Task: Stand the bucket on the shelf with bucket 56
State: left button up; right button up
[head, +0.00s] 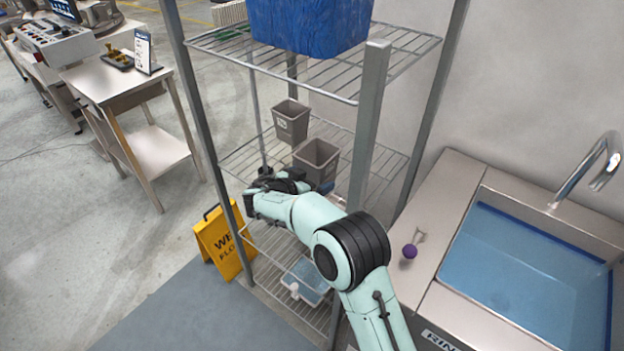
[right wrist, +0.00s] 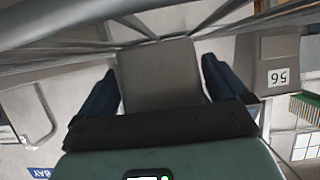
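A grey bucket (head: 316,160) is upright at the middle wire shelf (head: 385,160), near its front. My right gripper (right wrist: 160,80) has its dark blue fingers on either side of this bucket (right wrist: 158,72) and appears shut on it; the hand covers the rim in the right wrist view. My arm hides its base in the head view, so I cannot tell whether it touches the wires. Bucket 56 (head: 291,120), also grey, stands farther back on the same shelf. Its label shows upside down in the right wrist view (right wrist: 280,50). My left gripper is not in view.
A blue bin (head: 310,25) sits on the upper shelf. A clear container (head: 307,280) is on the low shelf. Grey posts (head: 365,130) frame the rack. A yellow wet-floor sign (head: 222,243) stands left; a sink (head: 530,260) is at the right.

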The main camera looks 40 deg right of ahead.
jog(key=shift+r+p, duration=0.3)
jog(key=shift+p, duration=0.05)
jog(key=b+v, duration=0.1)
jog(key=v, duration=1.1)
jog(key=shift+b, duration=0.4)
jog(key=shift+f, duration=0.1)
